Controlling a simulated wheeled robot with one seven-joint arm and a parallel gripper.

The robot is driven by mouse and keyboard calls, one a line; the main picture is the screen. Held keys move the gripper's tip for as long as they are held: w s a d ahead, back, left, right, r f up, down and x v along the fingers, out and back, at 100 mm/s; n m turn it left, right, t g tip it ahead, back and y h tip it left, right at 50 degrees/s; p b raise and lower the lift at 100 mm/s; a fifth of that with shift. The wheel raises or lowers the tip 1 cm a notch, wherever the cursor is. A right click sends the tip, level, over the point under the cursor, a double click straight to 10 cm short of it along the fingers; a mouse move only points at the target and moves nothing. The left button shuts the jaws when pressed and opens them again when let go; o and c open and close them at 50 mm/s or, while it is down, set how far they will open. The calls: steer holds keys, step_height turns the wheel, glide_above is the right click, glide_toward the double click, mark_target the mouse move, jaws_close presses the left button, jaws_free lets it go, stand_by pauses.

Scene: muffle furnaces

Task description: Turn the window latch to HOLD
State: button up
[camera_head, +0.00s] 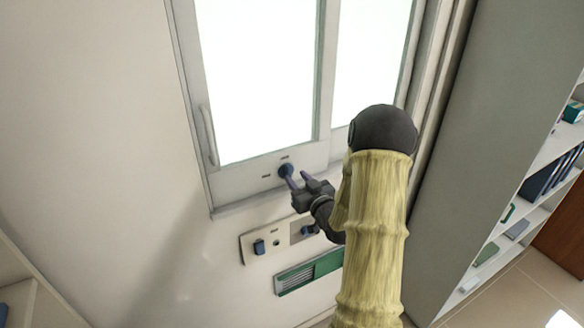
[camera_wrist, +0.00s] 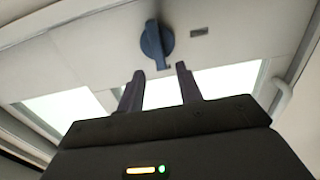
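The window latch (camera_head: 286,170) is a dark blue round knob with a lever, on the lower frame of the window (camera_head: 262,80). In the wrist view the latch (camera_wrist: 157,42) sits just beyond my fingertips, its lever pointing toward the space between them. Small dark label marks sit beside it, but I cannot read them. My gripper (camera_head: 297,181) is at the latch; in the wrist view my gripper (camera_wrist: 158,74) shows two fingers apart with a gap between them. I see nothing held, and the fingers look short of the knob's round body.
Below the window is a wall panel (camera_head: 245,243) with a blue switch (camera_head: 259,247). Under it is a green-framed vent or plate (camera_head: 310,271). A white handle (camera_head: 208,136) is on the window's left side. A grey cabinet side and shelves (camera_head: 545,155) stand at right.

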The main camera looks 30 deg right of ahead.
mark_target(290, 171)
steer(key=shift+w+a+p, duration=0.1)
steer(key=shift+w+p, duration=0.45)
steer(key=shift+w, duration=1.35)
steer(key=shift+c, duration=0.2)
jaws_close()
